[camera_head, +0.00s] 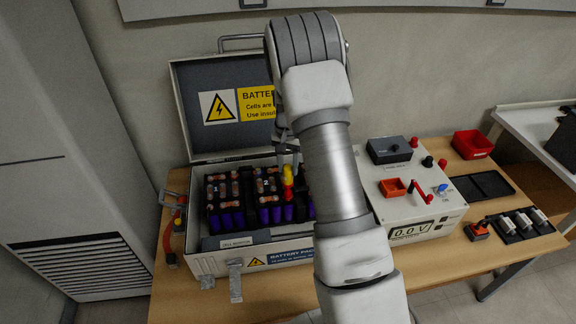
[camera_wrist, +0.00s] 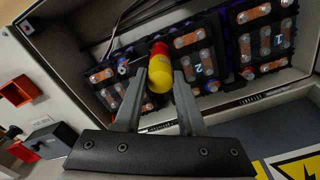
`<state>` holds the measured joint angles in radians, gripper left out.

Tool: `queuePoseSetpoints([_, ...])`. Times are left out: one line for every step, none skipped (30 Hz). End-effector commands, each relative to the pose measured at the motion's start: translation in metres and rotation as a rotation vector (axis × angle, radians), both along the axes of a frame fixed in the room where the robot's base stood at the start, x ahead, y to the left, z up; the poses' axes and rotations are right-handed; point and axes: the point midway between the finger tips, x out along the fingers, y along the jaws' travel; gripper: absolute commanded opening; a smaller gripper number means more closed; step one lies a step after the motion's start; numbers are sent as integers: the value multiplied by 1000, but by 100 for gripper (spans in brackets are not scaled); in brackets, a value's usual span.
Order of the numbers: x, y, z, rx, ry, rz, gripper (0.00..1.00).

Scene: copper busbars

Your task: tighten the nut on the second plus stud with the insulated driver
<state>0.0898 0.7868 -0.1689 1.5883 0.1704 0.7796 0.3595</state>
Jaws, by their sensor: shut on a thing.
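My gripper (camera_head: 287,152) is over the open battery case (camera_head: 205,262), shut on the insulated driver (camera_head: 288,178). The driver has a yellow and red handle and points down among the purple cells (camera_head: 228,218). Copper busbars (camera_wrist: 187,39) with bright studs lie on the modules. The driver's tip is hidden behind its handle, so I cannot tell whether it sits on the second plus stud or its nut.
The case lid (camera_head: 185,85) stands open behind the cells. A grey-white meter box (camera_head: 415,215) reading 0.0 V, with an orange tray (camera_head: 392,187), stands to the right. A red bin (camera_head: 472,144) and a black tray (camera_head: 482,185) are farther right. My arm hides the case's right part.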

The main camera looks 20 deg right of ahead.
Motion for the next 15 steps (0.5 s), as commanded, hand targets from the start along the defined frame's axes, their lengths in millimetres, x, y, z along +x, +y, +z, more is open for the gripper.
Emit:
queuePoseSetpoints([0,0,0,0,0,1,0])
queuePoseSetpoints([0,0,0,0,0,0,0])
queuePoseSetpoints([0,0,0,0,0,-5,0])
queuePoseSetpoints([0,0,1,0,0,-16,0])
queuePoseSetpoints([0,0,1,-1,0,-35,0])
queuePoseSetpoints([0,0,1,-1,0,-70,0])
queuePoseSetpoints([0,0,1,-1,0,-104,0])
queuePoseSetpoints([0,0,2,-1,0,-145,0])
queuePoseSetpoints([0,0,2,-2,0,-201,0])
queuePoseSetpoints([0,1,2,-2,0,-242,0])
queuePoseSetpoints([0,1,3,-1,0,-284,0])
queuePoseSetpoints([0,0,3,-2,0,-338,0])
queuePoseSetpoints([0,0,3,-2,0,-377,0])
queuePoseSetpoints([0,1,3,-1,0,-413,0])
queuePoseSetpoints([0,0,2,-2,0,-456,0])
